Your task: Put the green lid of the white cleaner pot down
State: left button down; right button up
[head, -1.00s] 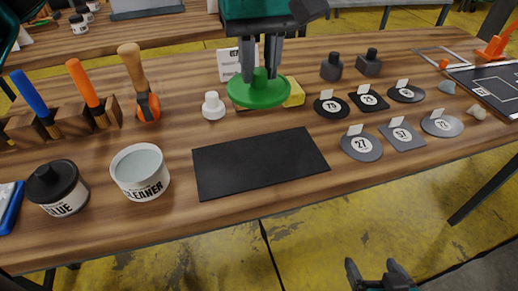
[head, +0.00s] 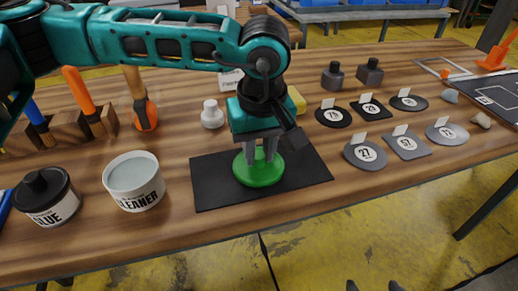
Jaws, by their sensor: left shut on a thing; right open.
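The green lid (head: 258,174) is in the head view, low over or on the black mat (head: 215,188); I cannot tell whether it touches the mat. My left gripper (head: 259,153) points down and is shut on the lid's knob. The white cleaner pot (head: 134,181) stands uncovered on the table, left of the mat, with a pale surface inside. My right gripper (head: 375,286) is open and empty; only its tips show at the bottom edge, in front of the table.
A black-lidded glue pot (head: 46,196) stands left of the cleaner pot. A small white bottle (head: 212,114) is behind the mat. Several numbered dark patches (head: 365,154) lie to the right. A wooden rack (head: 72,128) holds tools at the left.

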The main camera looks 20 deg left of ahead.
aim_at(262, 172)
pick_arm(q)
jog(key=shift+f, duration=0.1)
jog(key=c, duration=0.9)
grip_release()
jog(key=shift+r, duration=0.4)
jog(key=r, duration=0.3)
jog(key=r+p, duration=0.1)
jog(key=r, duration=0.3)
jog(key=s+d+r+p, duration=0.1)
jog(key=r, duration=0.3)
jog(key=shift+s+r, duration=0.1)
jog(key=shift+r, duration=0.15)
jog(key=shift+s, duration=0.15)
